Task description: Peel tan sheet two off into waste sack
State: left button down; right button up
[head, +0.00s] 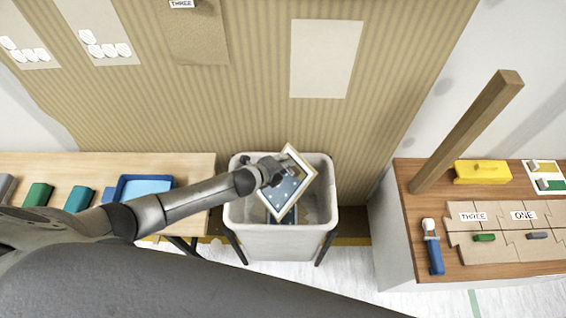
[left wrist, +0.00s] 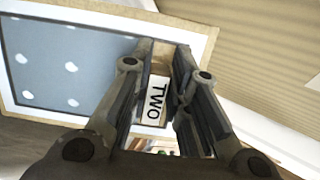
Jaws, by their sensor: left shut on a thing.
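My left gripper (head: 272,172) is shut on a sheet (head: 290,192) with a blue, white-dotted face and a pale tan border. The sheet hangs tilted over the waste sack (head: 285,240), a pale open bin on dark legs. In the left wrist view the sheet (left wrist: 65,65) sits at and left of the fingers, and a label reading TWO (left wrist: 158,100) shows between them. Another blue piece (head: 290,215) shows in the sack below; I cannot tell whether it is separate. My right gripper is not in view.
The tan ribbed wall has a bare pale rectangle (head: 326,58) and a tan sheet labelled THREE (head: 197,40). A left table holds a blue tray (head: 145,188) and coloured blocks. A right table has a wooden post (head: 468,130), a yellow box (head: 482,172) and labelled boards.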

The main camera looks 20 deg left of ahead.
pick_arm(q)
jog(key=shift+f, duration=0.45)
jog(key=c, duration=1.3)
grip_release()
jog(key=shift+s, duration=0.1)
jog(key=v, duration=1.2)
jog(key=shift+d, duration=0.1)
